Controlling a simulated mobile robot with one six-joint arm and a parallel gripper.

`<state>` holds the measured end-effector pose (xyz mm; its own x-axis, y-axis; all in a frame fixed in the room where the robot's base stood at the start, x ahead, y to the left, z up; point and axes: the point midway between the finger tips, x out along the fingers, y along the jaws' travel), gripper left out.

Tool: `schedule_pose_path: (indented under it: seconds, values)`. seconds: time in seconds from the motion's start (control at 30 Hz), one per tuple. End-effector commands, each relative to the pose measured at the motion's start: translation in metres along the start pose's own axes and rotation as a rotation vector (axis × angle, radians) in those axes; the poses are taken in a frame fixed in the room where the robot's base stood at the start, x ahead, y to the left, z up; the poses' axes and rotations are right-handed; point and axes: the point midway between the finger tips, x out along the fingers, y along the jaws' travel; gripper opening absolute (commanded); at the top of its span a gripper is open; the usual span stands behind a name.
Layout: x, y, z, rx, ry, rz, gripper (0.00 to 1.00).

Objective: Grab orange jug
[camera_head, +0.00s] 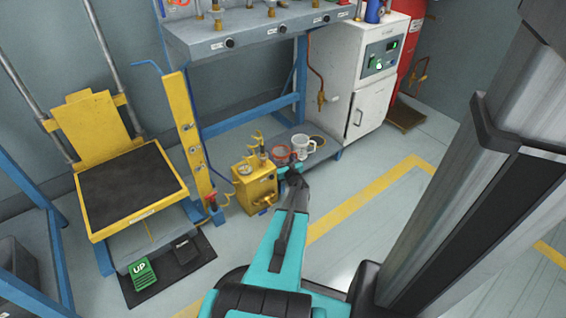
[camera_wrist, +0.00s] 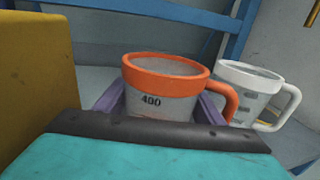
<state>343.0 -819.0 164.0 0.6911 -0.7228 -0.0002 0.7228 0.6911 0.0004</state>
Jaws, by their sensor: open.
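The orange jug (camera_wrist: 165,88) has an orange rim and handle and a pale body marked 400. It stands upright in the middle of the wrist view, its handle to the right. In the head view its orange rim (camera_head: 281,152) shows on the low shelf, with its body mostly hidden behind my gripper (camera_head: 288,166). In the wrist view my gripper (camera_wrist: 161,101) is open, with one purple-grey finger on each side of the jug. The jug's lower part is hidden by the gripper body. I cannot tell whether the fingers touch it.
A white jug (camera_wrist: 247,92) stands close on the right, near the orange handle; it also shows in the head view (camera_head: 303,146). A yellow box unit (camera_head: 256,186) stands close on the left. Blue bench legs (camera_head: 300,80) rise behind. Open floor (camera_head: 370,220) lies to the right.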

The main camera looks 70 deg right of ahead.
Motion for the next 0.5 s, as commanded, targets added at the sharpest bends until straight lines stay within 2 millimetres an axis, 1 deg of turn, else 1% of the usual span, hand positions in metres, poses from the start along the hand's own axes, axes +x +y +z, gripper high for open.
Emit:
schedule_pose_path:
  seconds: [0.47, 0.5]
  values:
    - [0.0, 0.0007, 0.0005, 0.0, 0.0, 0.001, 0.62]
    - [0.0, 0.0008, 0.0005, 0.0, 0.0, 0.001, 0.57]
